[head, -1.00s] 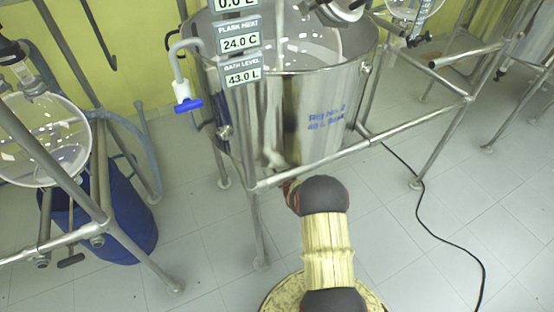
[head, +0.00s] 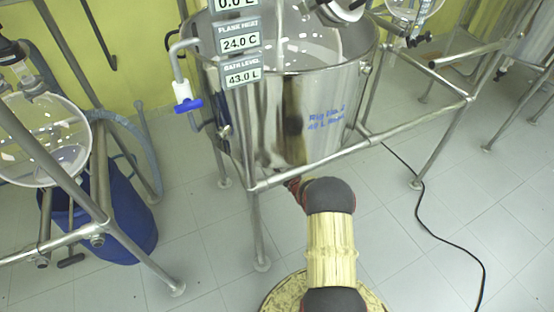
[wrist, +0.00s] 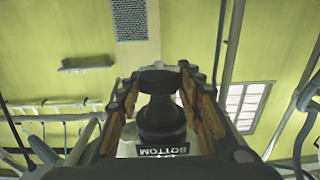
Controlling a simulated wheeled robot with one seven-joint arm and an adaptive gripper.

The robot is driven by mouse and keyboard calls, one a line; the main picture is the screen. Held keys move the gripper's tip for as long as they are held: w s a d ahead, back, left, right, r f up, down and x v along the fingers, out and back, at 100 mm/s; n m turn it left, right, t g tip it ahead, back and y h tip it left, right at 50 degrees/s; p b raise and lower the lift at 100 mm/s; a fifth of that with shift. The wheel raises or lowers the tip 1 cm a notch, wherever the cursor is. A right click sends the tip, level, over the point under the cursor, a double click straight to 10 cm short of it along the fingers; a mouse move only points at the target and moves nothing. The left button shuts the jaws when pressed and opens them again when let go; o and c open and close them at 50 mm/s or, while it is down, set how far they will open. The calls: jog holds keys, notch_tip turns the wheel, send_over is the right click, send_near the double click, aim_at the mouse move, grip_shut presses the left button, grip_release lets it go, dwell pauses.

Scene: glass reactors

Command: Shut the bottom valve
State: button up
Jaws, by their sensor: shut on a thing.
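The bottom valve's dark handle (wrist: 160,118) fills the middle of the wrist view, with an upside-down label reading BOTTOM (wrist: 163,151) in front of it. My gripper (wrist: 158,84) has one finger on each side of the handle and is shut on it. In the head view my arm reaches in under the front rail of the frame around the steel bath vessel (head: 330,100). The valve and my fingertips are hidden there behind the rail and vessel.
A frame rail (head: 330,163) crosses just above my arm. A blue-handled tap (head: 188,105) hangs at the vessel's left. A blue drum (head: 125,225) stands at the left, under a glass vessel. A black cable (head: 440,215) lies on the otherwise clear floor at right.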

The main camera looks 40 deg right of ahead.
jog(key=n+y, duration=0.2)
jog(key=y, duration=0.1)
jog(key=n+y, duration=0.2)
jog(key=y, duration=0.2)
jog(key=shift+f, duration=0.1)
jog(key=shift+n+y, duration=0.8)
jog(key=shift+y, duration=0.1)
jog(key=shift+n+g+y, duration=0.6)
jog(key=shift+n+y, duration=0.3)
jog(key=shift+y, duration=0.4)
jog(key=o, duration=1.2)
jog(key=v, duration=1.2)
jog(key=shift+c, duration=0.2)
